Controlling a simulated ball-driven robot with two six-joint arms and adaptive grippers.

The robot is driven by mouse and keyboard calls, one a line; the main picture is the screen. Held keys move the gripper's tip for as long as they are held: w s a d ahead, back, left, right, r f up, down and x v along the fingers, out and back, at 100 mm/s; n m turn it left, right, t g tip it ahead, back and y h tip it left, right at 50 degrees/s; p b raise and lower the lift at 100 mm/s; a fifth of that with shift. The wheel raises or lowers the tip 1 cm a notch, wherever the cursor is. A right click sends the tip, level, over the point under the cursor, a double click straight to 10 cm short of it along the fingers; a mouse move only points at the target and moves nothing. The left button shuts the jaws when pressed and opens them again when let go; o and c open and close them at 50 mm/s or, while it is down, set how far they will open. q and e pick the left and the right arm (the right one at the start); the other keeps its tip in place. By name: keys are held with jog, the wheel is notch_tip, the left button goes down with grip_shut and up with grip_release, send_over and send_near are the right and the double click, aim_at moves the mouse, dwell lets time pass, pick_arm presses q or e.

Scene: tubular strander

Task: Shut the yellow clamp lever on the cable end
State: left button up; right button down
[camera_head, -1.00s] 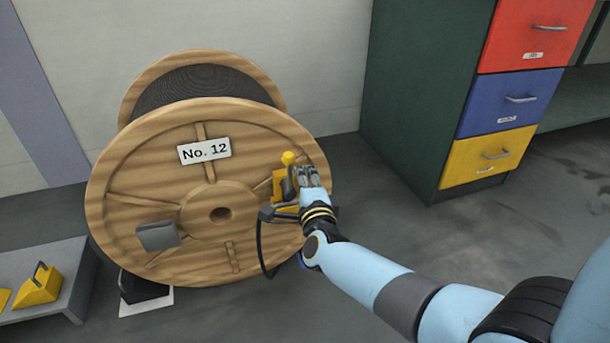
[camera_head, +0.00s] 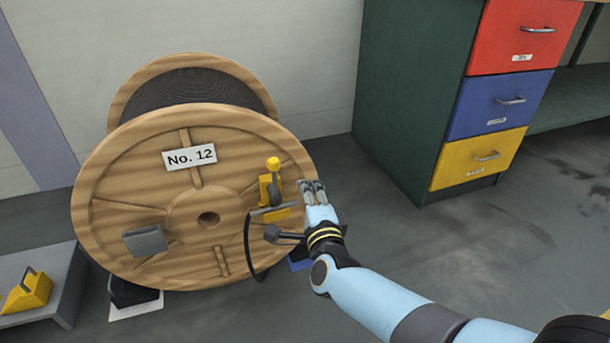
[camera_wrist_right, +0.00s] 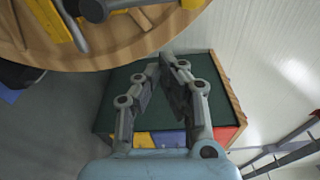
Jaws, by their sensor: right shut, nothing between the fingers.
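The yellow clamp lever (camera_head: 274,165) with a round knob stands up on the clamp at the right side of the wooden reel's face (camera_head: 130,200). The clamp has a grey and yellow base (camera_head: 276,212). The black cable (camera_head: 248,245) hangs down from its left side. My right gripper (camera_head: 312,187) is just right of the clamp, apart from the lever, shut and empty. In the right wrist view the gripper (camera_wrist_right: 168,68) points away from yellow and grey clamp parts (camera_wrist_right: 48,18) at the upper left. My left gripper is not in view.
A green cabinet (camera_head: 400,110) with red, blue and yellow drawers stands at the right. A low grey bench (camera_head: 65,290) with a yellow handled block (camera_head: 28,292) is at the lower left. A grey block (camera_head: 146,241) sticks out of the reel's face. Floor between reel and cabinet is free.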

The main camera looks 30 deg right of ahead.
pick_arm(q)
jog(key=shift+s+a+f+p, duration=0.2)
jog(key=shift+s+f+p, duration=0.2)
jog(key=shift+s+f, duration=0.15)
pick_arm(e)
jog(key=v, duration=0.4)
jog(key=shift+s+f, duration=0.15)
jog(key=shift+s, duration=0.2)
